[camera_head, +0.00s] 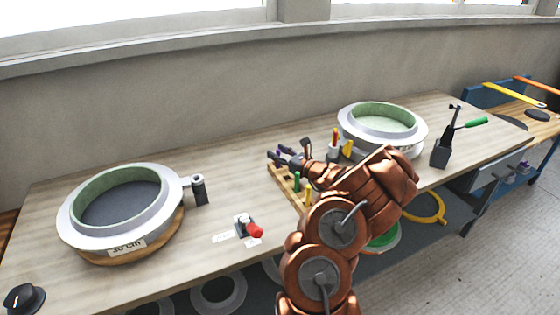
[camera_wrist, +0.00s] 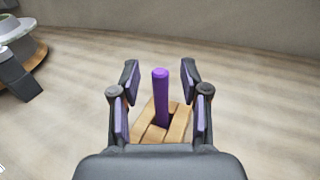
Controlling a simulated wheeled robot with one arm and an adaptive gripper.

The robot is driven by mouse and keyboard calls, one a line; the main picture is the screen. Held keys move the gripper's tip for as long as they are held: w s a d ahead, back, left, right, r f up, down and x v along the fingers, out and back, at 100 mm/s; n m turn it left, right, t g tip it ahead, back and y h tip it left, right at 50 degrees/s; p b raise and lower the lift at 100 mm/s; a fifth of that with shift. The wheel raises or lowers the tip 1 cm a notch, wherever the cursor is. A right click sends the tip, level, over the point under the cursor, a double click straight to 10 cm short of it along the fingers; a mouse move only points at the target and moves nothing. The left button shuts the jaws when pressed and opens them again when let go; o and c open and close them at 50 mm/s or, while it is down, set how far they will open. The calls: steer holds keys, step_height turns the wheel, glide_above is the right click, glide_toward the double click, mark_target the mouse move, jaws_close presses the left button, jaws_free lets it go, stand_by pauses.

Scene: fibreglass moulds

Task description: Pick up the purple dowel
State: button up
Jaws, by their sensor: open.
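The purple dowel (camera_wrist: 161,95) stands upright in a wooden block (camera_wrist: 176,124) in the wrist view. It is between the two open, purple-padded fingers of my gripper (camera_wrist: 160,88), with a gap on each side. In the head view my gripper (camera_head: 278,155) is over the far end of the wooden block (camera_head: 284,187) on the bench. The dowel is hard to make out there, among the fingers.
A round mould (camera_head: 383,125) stands behind to the right. Another mould (camera_head: 120,243) is on the left. A red-knobbed device (camera_head: 246,227) is near the front edge. Bench between left mould and block is mostly clear.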

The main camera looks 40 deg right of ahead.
steer(key=shift+c, duration=0.3)
jaws_close()
